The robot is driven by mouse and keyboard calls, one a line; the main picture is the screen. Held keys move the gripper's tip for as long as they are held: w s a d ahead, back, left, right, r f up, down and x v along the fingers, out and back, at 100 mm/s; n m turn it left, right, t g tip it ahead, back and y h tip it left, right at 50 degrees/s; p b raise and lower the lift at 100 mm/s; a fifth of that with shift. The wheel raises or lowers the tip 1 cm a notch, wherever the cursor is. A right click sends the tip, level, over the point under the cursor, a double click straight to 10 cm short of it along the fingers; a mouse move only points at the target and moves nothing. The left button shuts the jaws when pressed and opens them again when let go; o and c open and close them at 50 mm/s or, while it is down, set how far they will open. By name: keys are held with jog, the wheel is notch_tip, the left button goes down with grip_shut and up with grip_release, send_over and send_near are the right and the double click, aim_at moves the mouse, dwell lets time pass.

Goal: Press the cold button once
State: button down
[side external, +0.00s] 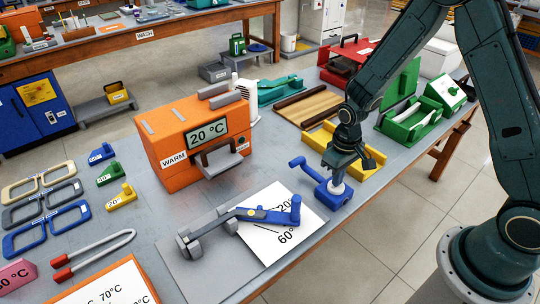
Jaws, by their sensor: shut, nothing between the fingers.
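The orange heater box (160,135) stands on the grey bench, its display (207,133) reading 20 °C. A WARM label (174,160) is on the left of its front. A smaller white label (243,147) sits at the right, too small to read surely. A grey-brown handle-like part (218,158) juts out below the display; I cannot make out a separate cold button. My gripper (338,174) is shut and points down, right of the box and apart from it. It is over a blue fixture (332,195) with a pale round top; I cannot tell if they touch.
A blue-and-grey arm piece (262,214) lies over a white sheet (285,240) marked 20° and 60°. A yellow tray (368,160) is behind my gripper, with a green case (408,118) further right. Bare bench shows between box and blue fixture.

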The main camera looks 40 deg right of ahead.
jog(key=shift+f, duration=0.55)
dwell(0.4)
jog(key=shift+r, duration=2.85)
jog(key=shift+r, duration=0.45)
notch_tip(320, 180, up, 8)
jog(key=t, duration=0.1)
send_over(340, 190)
jog(key=s+r+t, duration=0.3)
jog(key=s+r, duration=0.6)
jog(key=r, duration=0.3)
jog(key=s+r+t, duration=0.1)
jog(key=s+r, duration=0.3)
jog(key=s, duration=0.4)
jog(key=shift+a+t, duration=0.3)
jog(key=shift+a, duration=0.15)
